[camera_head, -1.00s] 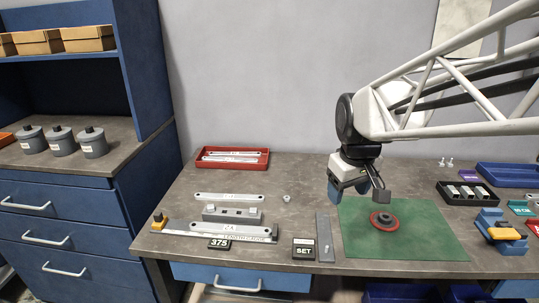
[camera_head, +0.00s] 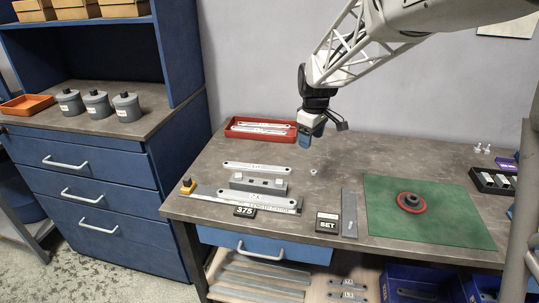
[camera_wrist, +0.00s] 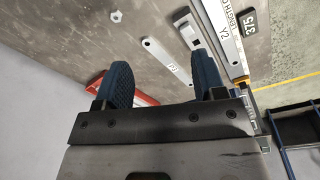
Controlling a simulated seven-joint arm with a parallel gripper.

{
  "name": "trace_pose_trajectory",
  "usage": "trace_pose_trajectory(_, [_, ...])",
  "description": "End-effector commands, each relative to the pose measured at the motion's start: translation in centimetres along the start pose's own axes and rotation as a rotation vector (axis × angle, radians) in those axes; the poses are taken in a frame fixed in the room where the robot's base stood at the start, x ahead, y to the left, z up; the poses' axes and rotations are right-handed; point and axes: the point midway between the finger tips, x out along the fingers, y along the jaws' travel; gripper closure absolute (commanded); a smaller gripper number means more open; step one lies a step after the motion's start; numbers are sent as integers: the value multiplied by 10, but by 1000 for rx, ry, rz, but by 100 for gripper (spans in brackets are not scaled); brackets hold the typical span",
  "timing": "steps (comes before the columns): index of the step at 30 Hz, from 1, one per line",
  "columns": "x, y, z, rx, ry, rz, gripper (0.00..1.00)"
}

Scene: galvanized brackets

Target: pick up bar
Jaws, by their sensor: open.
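A pale flat bar (camera_head: 257,168) with a small label lies on the table, behind a grey block fixture (camera_head: 258,186). It also shows in the wrist view (camera_wrist: 165,60). More pale bars (camera_head: 262,128) lie in a red tray (camera_head: 232,134) at the back of the table. My gripper (camera_head: 312,142) is above the table, right of the red tray and apart from the bars. In the wrist view its blue fingers (camera_wrist: 163,80) are spread and empty. The fingers and palm hide part of the red tray there.
A long gauge plate (camera_head: 215,195), a "375" tag (camera_head: 244,211), a "SET" tag (camera_head: 327,223) and a grey strip (camera_head: 349,214) lie near the front edge. A nut (camera_head: 313,172) stands loose. A green mat (camera_head: 440,225) carries a red-rimmed round part (camera_head: 411,202).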

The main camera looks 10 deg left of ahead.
Motion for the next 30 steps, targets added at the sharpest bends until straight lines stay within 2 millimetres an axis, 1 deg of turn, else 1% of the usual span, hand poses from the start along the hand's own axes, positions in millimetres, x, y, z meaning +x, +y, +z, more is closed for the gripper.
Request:
trace_pose_trajectory(1, [10,4,-14,-29,-4,-6,36])
trace_pose_trajectory(3, [21,8,-32,-73,-7,-11,36])
trace_pose_trajectory(8, [48,16,-71,-172,-14,-22,36])
trace_pose_trajectory(18, [113,22,-153,-379,-28,-49,36])
trace_pose_trajectory(21, [130,22,-173,-431,-30,-56,36])
trace_pose_trajectory(24, [144,22,-187,-470,-32,-60,36])
trace_pose_trajectory(27, [153,21,-196,-495,-33,-64,36])
trace_pose_trajectory(30, [156,20,-201,-508,-33,-64,36])
